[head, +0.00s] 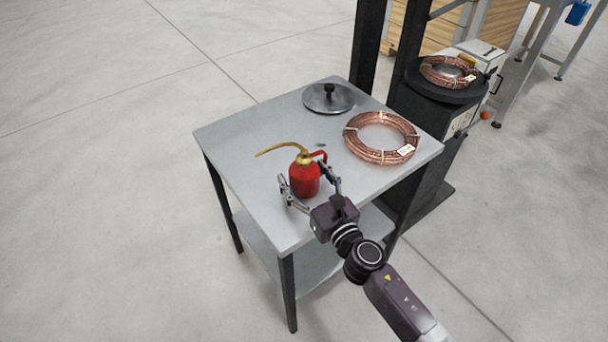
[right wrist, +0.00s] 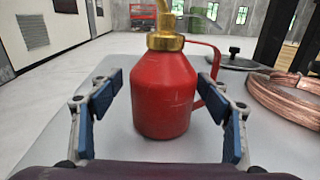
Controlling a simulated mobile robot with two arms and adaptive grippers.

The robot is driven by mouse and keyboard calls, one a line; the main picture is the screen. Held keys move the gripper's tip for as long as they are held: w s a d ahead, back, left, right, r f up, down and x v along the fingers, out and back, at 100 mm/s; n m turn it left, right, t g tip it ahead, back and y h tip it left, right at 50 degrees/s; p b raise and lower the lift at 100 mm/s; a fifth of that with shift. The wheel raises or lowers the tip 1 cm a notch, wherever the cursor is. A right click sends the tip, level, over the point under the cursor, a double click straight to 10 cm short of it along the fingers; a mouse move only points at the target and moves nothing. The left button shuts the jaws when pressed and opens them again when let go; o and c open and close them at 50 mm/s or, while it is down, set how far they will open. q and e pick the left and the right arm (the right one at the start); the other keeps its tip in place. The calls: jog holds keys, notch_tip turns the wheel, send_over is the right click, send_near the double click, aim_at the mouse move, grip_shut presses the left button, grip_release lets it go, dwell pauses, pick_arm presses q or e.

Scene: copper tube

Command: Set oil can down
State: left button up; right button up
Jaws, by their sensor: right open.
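The red oil can (head: 304,180) with a brass spout stands upright on the grey table (head: 232,142), near its front edge. In the right wrist view the oil can (right wrist: 165,95) rests on the tabletop between the fingers. My right gripper (head: 310,184) is open around the can, one finger on each side. The right wrist view shows a gap between the can and each blue-padded finger (right wrist: 104,103). The top of the spout is cut off in that view. My left gripper is not in view.
A copper tube coil (head: 352,146) lies on the table's right side. A round grey lid with a black knob (head: 328,97) lies at the back. Another copper coil (head: 426,74) sits on a black machine beyond the table. The table's left part is clear.

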jog(key=shift+s+d+r, duration=0.1)
jog(key=shift+r, duration=0.05)
jog(key=v, duration=0.7)
jog(key=shift+s, duration=0.15)
